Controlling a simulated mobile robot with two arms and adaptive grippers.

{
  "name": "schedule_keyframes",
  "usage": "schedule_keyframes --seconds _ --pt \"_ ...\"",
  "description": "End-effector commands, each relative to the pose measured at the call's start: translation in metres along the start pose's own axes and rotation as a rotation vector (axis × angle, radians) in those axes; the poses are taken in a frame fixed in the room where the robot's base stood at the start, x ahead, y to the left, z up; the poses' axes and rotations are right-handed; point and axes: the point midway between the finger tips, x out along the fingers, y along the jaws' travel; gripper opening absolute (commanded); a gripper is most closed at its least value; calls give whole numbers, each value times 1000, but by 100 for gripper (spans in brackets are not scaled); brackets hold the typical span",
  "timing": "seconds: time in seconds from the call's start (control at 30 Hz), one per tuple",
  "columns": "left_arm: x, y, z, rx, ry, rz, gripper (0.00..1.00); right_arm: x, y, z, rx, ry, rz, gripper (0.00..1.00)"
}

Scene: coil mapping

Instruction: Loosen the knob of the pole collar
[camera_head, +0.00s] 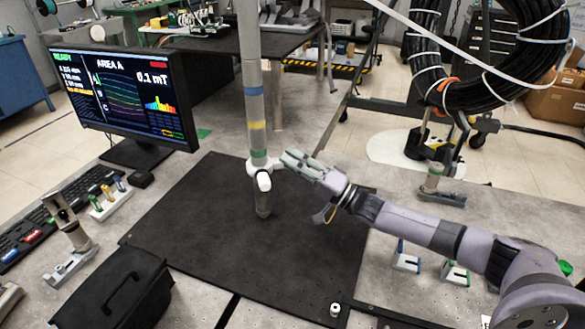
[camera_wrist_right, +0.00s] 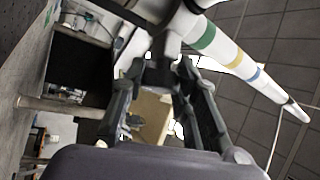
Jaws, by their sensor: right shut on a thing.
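A grey pole (camera_head: 252,60) with blue, yellow and green bands stands upright over the black mat (camera_head: 190,215) in the head view. The white pole collar (camera_head: 262,168) is around it below the green band, with a rounded white part facing the camera. My right gripper (camera_head: 284,162) reaches in from the right and is shut at the collar's right side. In the right wrist view the fingers (camera_wrist_right: 158,72) close on the small dark knob (camera_wrist_right: 160,48) beside the pole (camera_wrist_right: 205,38). The fingers hide much of the knob. My left gripper is not in view.
A monitor (camera_head: 125,92) and keyboard (camera_head: 75,205) stand on the left. A black case (camera_head: 110,290) is at the front left. A black cable coil (camera_head: 425,60) hangs at the upper right. Small stands (camera_head: 405,258) sit under my right arm. The mat around the pole is mostly clear.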

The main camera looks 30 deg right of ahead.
Motion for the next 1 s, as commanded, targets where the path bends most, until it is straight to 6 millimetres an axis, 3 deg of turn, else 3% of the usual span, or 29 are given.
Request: schedule_keyframes --seconds 0.37,0.4,0.7,1.0 --pt "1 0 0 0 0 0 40 1 -1 -1 -4 1 -5 0" --pt "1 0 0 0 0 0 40 1 -1 -1 -4 1 -5 29" --pt "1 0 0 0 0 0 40 0 -1 0 -3 0 -4 48" --pt "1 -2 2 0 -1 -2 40 -1 0 0 -3 0 -2 48"
